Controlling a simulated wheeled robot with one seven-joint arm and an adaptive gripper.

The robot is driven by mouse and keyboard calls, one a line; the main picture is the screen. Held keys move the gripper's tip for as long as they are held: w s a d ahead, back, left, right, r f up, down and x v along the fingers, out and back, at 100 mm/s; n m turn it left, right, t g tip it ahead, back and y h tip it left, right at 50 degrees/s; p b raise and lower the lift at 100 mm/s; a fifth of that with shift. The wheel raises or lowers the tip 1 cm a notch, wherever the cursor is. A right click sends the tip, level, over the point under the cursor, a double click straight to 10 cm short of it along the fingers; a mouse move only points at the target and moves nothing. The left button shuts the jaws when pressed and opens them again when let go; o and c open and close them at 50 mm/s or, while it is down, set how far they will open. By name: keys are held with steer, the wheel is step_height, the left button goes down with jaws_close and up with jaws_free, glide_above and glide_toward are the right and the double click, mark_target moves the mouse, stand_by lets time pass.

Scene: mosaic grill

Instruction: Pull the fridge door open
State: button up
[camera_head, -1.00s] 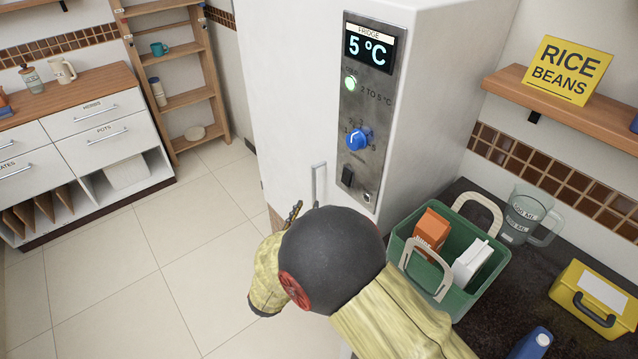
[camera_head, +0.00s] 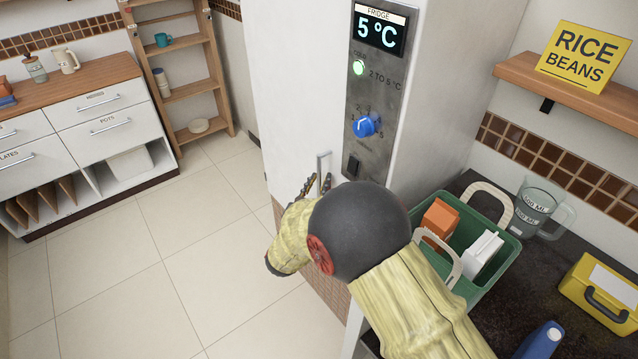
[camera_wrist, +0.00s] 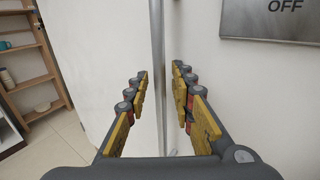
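The white fridge (camera_head: 290,95) stands in the middle of the head view. Its vertical metal handle (camera_head: 323,172) is at the lower right of the white door, beside the control panel. My gripper (camera_head: 318,186) is at the handle, its far fingers visible and the rest hidden by my arm. In the wrist view my gripper (camera_wrist: 160,95) is open, with yellow-padded fingers on both sides of the handle bar (camera_wrist: 158,60). Gaps show between the bar and the fingers, the right one narrower. The fridge door looks closed.
The control panel (camera_head: 385,100) reads 5 °C. A green basket (camera_head: 478,285) with cartons stands on the dark counter at right, close to my arm. White drawers (camera_head: 100,110) and a wooden shelf rack (camera_head: 190,97) stand at left. Tiled floor (camera_head: 190,215) between is clear.

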jaws_close()
stand_by(0.7)
